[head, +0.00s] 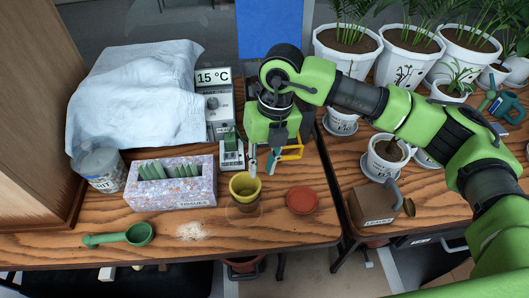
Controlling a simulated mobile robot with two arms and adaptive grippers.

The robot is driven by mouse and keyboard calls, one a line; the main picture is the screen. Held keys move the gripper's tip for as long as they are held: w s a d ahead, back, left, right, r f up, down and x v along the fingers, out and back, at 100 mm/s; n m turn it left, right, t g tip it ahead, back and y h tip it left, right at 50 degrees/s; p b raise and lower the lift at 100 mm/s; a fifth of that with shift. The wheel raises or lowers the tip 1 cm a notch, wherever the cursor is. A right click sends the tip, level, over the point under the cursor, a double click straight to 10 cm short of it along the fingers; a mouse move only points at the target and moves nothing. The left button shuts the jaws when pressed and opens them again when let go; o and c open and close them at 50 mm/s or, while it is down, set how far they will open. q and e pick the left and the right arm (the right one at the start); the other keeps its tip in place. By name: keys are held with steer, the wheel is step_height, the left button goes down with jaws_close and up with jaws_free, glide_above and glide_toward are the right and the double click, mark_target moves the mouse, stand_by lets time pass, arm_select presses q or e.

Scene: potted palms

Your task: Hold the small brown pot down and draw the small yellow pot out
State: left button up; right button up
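The small yellow pot (245,180) stands upright near the front of the left table. Its rim and upper wall show. A brownish lower part, which looks like the small brown pot (245,208), shows beneath it, so the yellow pot seems to sit inside the brown one. My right gripper (262,170) points down just behind and to the right of the yellow pot's rim. Its two fingers are apart with nothing seen between them. I cannot tell whether a finger touches the rim. My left gripper is not in view.
A reddish-brown round dish (302,200) lies right of the pots. A tissue box (172,186), green scoop (120,236) and spilled grains (190,231) are left. A scale (231,152) and yellow-handled tool (292,150) are behind. Potted palms (345,48) fill the right table.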

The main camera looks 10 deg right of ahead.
mark_target(259, 183)
steer(key=f, duration=0.4)
steer(key=a+f, duration=0.1)
steer(key=f, duration=0.2)
steer(key=shift+s, duration=0.15)
jaws_close()
